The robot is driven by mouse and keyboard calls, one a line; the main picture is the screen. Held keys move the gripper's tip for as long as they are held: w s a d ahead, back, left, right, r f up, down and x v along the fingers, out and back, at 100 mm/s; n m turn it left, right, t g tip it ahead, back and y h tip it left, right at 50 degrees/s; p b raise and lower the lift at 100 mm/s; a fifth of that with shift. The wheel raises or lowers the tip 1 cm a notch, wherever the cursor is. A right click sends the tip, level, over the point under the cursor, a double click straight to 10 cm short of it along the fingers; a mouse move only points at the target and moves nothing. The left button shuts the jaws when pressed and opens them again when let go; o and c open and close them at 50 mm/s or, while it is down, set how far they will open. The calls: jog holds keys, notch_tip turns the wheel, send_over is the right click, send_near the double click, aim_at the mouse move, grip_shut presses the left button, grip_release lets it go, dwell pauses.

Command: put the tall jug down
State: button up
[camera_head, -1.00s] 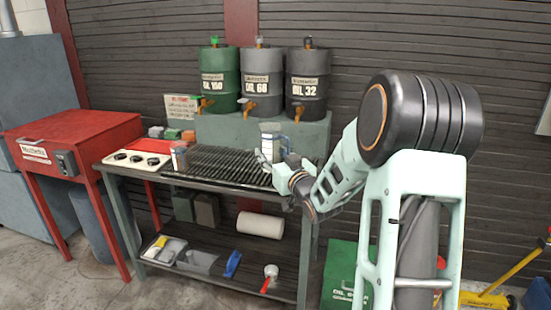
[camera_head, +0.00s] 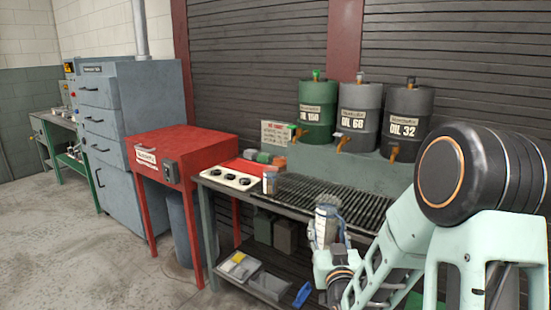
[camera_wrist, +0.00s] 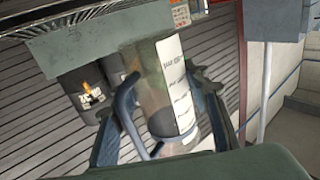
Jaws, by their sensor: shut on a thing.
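The tall jug (camera_head: 328,222) is clear, with a white printed label and a grey-blue handle. In the wrist view the jug (camera_wrist: 160,85) fills the middle, with dark liquid low inside. My gripper (camera_head: 325,243) is shut on it, one finger on each side. In the head view the jug looks near upright and overlaps the front edge of the drip bench (camera_head: 235,196). Whether it is over the bench or just in front of it I cannot tell. The underside of the jug is hidden by my gripper.
A smaller jar (camera_head: 270,183) stands on the bench beside the slatted grate (camera_head: 305,192). A white panel with dark round parts (camera_head: 230,179) is at the bench's left end. Oil drums with taps (camera_head: 402,122) stand behind. A red cabinet (camera_head: 185,150) is to the left, with open floor in front.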

notch_tip(320, 180, up, 22)
jog(key=p, duration=2.1)
jog(key=shift+r, duration=0.25)
jog(key=shift+w+d, duration=0.15)
jog(key=shift+w, duration=0.05)
